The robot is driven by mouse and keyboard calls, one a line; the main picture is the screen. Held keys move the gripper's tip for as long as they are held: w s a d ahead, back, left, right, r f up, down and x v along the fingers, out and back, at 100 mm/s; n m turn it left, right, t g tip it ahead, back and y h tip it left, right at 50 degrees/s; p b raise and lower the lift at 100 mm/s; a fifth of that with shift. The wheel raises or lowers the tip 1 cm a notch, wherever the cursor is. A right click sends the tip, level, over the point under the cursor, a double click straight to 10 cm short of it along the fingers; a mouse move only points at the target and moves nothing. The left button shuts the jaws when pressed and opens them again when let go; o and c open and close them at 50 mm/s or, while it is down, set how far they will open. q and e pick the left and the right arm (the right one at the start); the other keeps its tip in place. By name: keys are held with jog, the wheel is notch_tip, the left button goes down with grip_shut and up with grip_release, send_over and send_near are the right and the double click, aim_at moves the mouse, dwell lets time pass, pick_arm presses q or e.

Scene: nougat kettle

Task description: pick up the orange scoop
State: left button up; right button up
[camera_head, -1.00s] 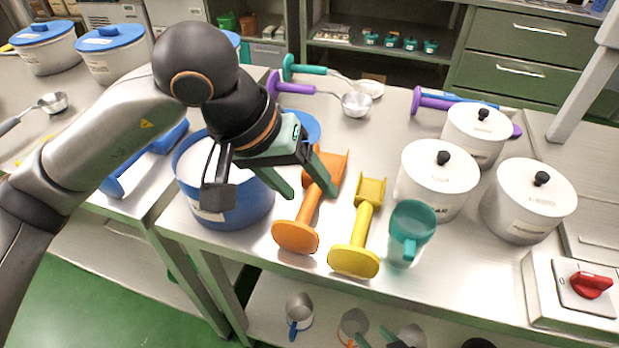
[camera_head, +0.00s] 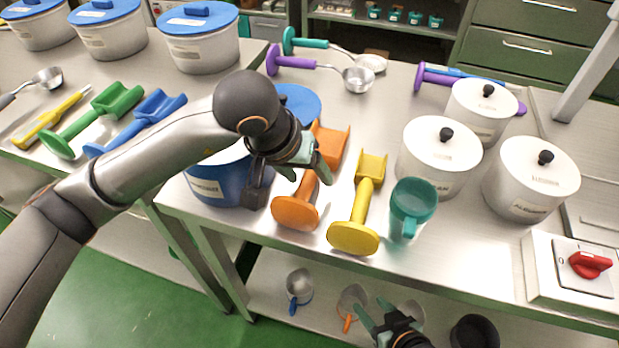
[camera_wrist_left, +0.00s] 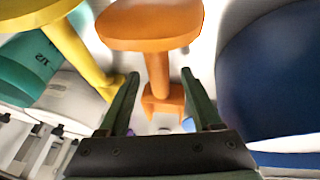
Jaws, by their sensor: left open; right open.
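The orange scoop (camera_head: 296,213) lies on the steel table, its round end disc toward the front edge and its scoop end farther back. My left gripper (camera_head: 306,174) is open above its handle, hiding part of it. In the left wrist view, the scoop's handle (camera_wrist_left: 158,68) shows between the two open fingers (camera_wrist_left: 160,103), with the disc at the top. I cannot tell whether the fingers touch it. My right gripper (camera_head: 377,312) is open and empty at the bottom of the head view, in front of the table.
A yellow scoop (camera_head: 356,236) lies close to the right of the orange one, then a teal cup (camera_head: 411,205). A blue pot (camera_head: 222,185) stands close on the left. White lidded pots (camera_head: 438,158) stand farther right. Ladles lie at the back.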

pick_arm(q)
jog(key=shift+x, duration=0.85)
jog(key=shift+c, duration=0.3)
grip_shut()
jog(key=shift+r, duration=0.1)
